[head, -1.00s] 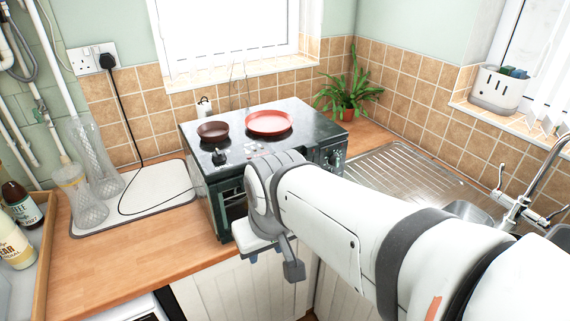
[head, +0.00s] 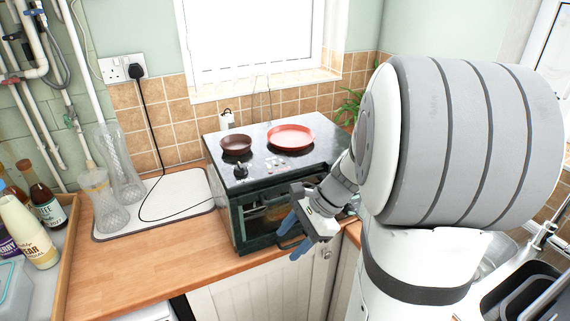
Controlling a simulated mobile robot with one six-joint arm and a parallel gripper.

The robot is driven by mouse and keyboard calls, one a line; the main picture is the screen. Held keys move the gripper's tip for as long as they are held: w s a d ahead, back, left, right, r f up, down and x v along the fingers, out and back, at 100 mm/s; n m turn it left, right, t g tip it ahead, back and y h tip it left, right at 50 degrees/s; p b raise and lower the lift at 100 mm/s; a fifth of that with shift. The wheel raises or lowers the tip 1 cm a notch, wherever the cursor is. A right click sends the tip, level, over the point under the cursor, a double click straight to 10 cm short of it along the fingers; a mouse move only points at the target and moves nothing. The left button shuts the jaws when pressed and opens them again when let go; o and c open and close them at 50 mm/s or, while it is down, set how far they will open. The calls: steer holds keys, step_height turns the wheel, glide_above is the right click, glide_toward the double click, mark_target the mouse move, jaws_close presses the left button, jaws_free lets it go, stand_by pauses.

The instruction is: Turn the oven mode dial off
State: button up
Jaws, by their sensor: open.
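A dark tabletop oven (head: 225,200) with hotplates stands on the wooden counter in the head view. Its glass door (head: 265,215) faces the front. The control panel at the right of its front is mostly hidden behind my arm, so I cannot make out the mode dial or its setting. A black knob (head: 240,170) shows on the oven's top near the front left edge. My gripper (head: 293,237) is open and empty, with its blue fingers in front of the oven door. It looks apart from the oven, but the exact gap is unclear.
A brown pan (head: 236,145) and a red pan (head: 291,138) sit on the oven's top. Glass vases (head: 105,198) and a white mat (head: 175,203) are to the left. Bottles (head: 42,200) stand in a tray at far left. The counter left of the oven's front is clear.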

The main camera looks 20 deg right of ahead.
steer(key=w+d+f+m+t+y, duration=0.2)
steer(key=w+d+f+m+t, duration=0.15)
steer(key=d+m, duration=0.3)
steer(key=m+t+h+p, duration=0.15)
steer(key=m+t, duration=0.75)
steer(key=m, duration=1)
glide_toward(350, 212)
steer(key=shift+w+a+f+h, duration=0.35)
steer(key=shift+f+h, duration=0.1)
steer(key=shift+f, duration=0.15)
steer(key=shift+d+f+m+t, duration=0.15)
steer(key=shift+d+m+t, duration=0.1)
steer(key=shift+m, duration=0.1)
steer(key=p+x, duration=0.1)
steer(key=x, duration=0.6)
steer(key=shift+w+f+p, duration=0.15)
steer(key=shift+w+p, duration=0.15)
steer(key=shift+p, duration=0.1)
steer(key=shift+c, duration=0.4)
steer(key=c, duration=0.9)
